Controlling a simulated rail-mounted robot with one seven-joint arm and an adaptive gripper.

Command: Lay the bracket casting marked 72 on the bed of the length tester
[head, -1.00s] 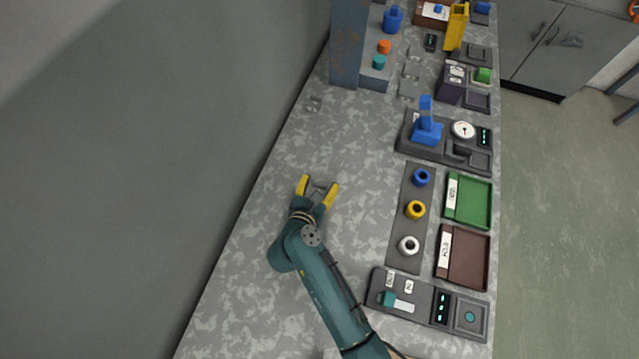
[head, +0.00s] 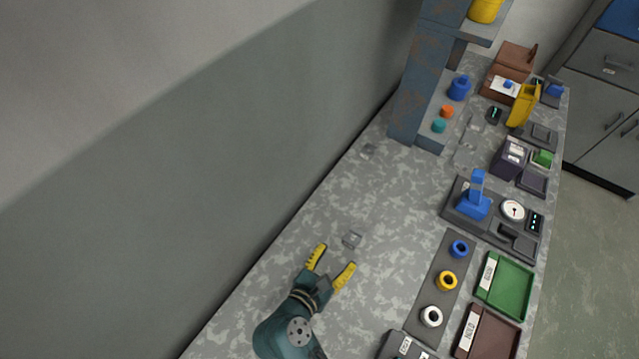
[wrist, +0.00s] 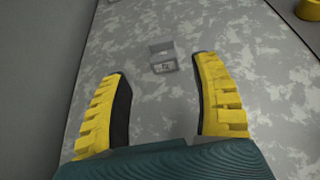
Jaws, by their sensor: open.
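A small grey bracket casting (head: 352,240) lies on the speckled bench just beyond my fingertips. In the wrist view the casting (wrist: 163,58) sits ahead of the gap between the fingers, with a small label that is too blurred to read surely. My gripper (head: 331,262) is open and empty, its yellow fingers apart from the casting; it also shows in the wrist view (wrist: 160,68). A dark tester (head: 468,213) with a blue upright, a round dial and a display stands to the right. I cannot tell surely whether it is the length tester.
Another small grey piece (head: 368,151) lies farther back by the wall. A blue-grey post (head: 420,80) rises at the back. The bench's left-middle is clear.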

